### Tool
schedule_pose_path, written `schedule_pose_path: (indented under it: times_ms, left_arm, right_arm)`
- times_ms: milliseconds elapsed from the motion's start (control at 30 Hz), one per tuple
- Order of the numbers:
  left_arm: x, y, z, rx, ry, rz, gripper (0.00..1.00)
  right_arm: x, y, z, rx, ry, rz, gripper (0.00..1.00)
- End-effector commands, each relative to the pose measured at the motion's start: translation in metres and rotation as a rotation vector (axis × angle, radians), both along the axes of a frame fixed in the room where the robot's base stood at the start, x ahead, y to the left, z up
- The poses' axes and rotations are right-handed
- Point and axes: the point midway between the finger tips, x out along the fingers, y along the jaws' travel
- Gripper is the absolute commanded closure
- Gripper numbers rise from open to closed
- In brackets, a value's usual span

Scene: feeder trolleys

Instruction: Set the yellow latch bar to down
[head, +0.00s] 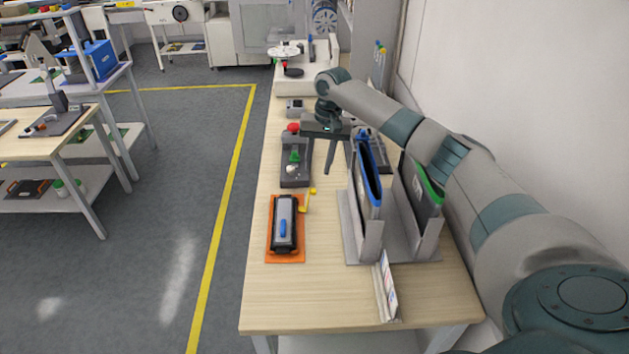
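The yellow bar (307,200) sticks out to the right of a grey and black device (284,222) with a blue piece on it. The device stands on an orange plate (270,256) on the wooden table. The bar is bent and its outer end points up and to the right; its exact setting is hard to tell at this size. My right gripper (319,163) is open and empty, its fingers pointing down, beyond the yellow bar and above the table. My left gripper is out of view.
A control box (296,174) with red and green knobs stands left of my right gripper. A grey rack (351,228) with blue and green folders stands right of the yellow bar. The table front (300,305) is mostly clear. A white wall is at right.

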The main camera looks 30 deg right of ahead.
Motion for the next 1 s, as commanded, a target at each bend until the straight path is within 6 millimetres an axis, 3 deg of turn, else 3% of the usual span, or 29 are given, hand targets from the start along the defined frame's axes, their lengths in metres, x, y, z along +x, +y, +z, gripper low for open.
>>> schedule_pose_path:
  times_ms: [200,433,900,1000]
  left_arm:
    - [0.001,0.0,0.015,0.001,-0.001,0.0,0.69]
    - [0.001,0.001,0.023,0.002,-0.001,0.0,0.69]
    - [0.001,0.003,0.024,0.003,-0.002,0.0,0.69]
    - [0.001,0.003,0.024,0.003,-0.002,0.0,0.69]
  right_arm:
    - [0.002,0.005,-0.037,0.0,0.004,-0.001,0.67]
    - [0.004,0.008,-0.066,0.0,0.002,0.0,0.67]
    - [0.005,0.009,-0.077,-0.001,0.001,0.0,0.67]
    - [0.005,0.009,-0.077,-0.001,0.001,0.0,0.88]
